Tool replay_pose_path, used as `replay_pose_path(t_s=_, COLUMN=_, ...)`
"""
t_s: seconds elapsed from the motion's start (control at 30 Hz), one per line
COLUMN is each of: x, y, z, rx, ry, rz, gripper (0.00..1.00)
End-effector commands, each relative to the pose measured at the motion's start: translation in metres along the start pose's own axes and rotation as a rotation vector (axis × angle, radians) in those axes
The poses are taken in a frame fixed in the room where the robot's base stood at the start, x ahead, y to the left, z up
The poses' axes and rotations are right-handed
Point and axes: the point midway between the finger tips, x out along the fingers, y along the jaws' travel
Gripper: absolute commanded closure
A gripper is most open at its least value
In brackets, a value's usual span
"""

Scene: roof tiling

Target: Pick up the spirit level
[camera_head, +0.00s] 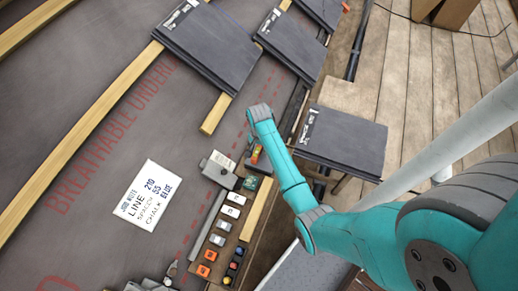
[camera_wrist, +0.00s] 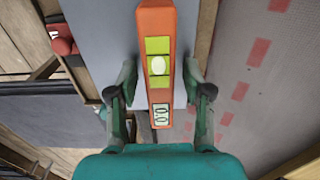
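The spirit level (camera_wrist: 157,25) is an orange bar with yellow-green vial windows and a small display at its near end. My gripper (camera_wrist: 159,82) is open, with one finger on each side of the level and a visible gap on both sides. I cannot tell how high the fingers are above the surface. In the head view a small orange and yellow piece (camera_head: 255,155), perhaps the level, shows beside my forearm; the fingers are not clear there.
A red object (camera_wrist: 63,46) lies left of the level in the wrist view. In the head view, a board with several small coloured items (camera_head: 215,240) lies below it, near a white note card (camera_head: 149,202). Dark slates (camera_head: 342,140) and wooden battens (camera_head: 85,125) lie around.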

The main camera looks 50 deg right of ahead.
Motion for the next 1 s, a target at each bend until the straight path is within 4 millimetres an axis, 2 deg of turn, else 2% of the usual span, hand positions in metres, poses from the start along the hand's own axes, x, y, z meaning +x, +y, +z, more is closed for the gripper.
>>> replay_pose_path(t_s=0.03, x=0.0, y=0.0, z=0.0, rx=0.0, ry=0.0, rz=0.0, gripper=0.69)
replay_pose_path(t_s=0.17, x=0.0, y=0.0, z=0.0, rx=0.0, ry=0.0, rz=0.0, gripper=1.0)
replay_pose_path(t_s=0.47, x=-0.001, y=0.0, z=0.0, rx=0.0, ry=0.0, rz=0.0, gripper=1.0)
replay_pose_path(t_s=0.57, x=-0.007, y=-0.001, z=-0.001, rx=0.0, ry=0.001, rz=-0.001, gripper=1.0)
replay_pose_path(t_s=1.0, x=-0.082, y=-0.001, z=-0.001, rx=0.0, ry=0.002, rz=-0.002, gripper=1.0)
